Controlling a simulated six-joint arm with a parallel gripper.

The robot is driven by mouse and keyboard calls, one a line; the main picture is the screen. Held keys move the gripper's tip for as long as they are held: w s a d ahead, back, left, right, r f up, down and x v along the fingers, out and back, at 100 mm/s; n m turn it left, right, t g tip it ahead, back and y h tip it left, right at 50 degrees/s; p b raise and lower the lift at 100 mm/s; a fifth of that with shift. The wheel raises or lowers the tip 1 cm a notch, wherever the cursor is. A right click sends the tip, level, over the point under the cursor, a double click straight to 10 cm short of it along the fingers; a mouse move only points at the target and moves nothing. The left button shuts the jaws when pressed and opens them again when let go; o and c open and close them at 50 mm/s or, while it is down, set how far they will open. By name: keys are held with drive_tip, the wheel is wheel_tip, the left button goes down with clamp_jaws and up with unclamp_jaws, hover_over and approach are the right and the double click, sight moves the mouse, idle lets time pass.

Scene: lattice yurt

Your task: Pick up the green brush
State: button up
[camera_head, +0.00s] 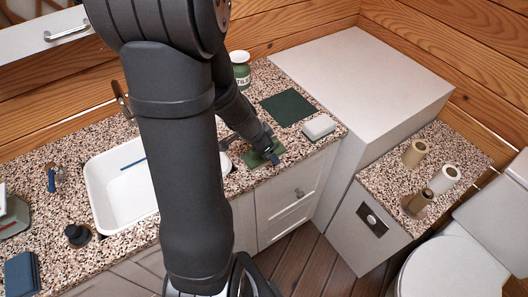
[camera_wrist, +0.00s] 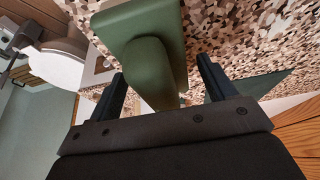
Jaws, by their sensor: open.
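The green brush (camera_head: 249,158) lies on the speckled counter to the right of the sink, partly hidden by my gripper (camera_head: 270,156). In the wrist view the brush (camera_wrist: 137,28) shows a flat green block with a rounded green handle (camera_wrist: 150,68) on it. My gripper (camera_wrist: 160,68) is open, with one dark finger on each side of the handle. There is a visible gap between each finger and the handle. No grip on the brush shows.
A dark green square mat (camera_head: 288,107), a white block (camera_head: 319,126) and a labelled jar (camera_head: 240,72) are near the brush on the counter. A white sink (camera_head: 108,190) is to the left. A raised white box (camera_head: 365,70) stands to the right, beyond the counter.

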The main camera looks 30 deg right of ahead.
drive_tip(key=shift+c, duration=0.5)
drive_tip(key=c, duration=1)
drive_tip(key=shift+r, duration=0.15)
drive_tip(key=shift+r, duration=0.55)
drive_tip(key=r, duration=0.4)
drive_tip(key=shift+s+d, duration=0.15)
drive_tip(key=shift+s, duration=0.25)
drive_tip(key=s+r, duration=0.2)
drive_tip(key=s, duration=0.1)
drive_tip(key=s+d+r, duration=0.1)
drive_tip(key=s+r, duration=0.1)
drive_tip(key=s, duration=0.2)
drive_tip(key=s+d+r, duration=0.1)
drive_tip(key=s+r, duration=0.1)
drive_tip(key=s, duration=0.1)
drive_tip(key=shift+s+d, duration=0.2)
drive_tip(key=shift+s, duration=0.1)
drive_tip(key=shift+r, duration=0.1)
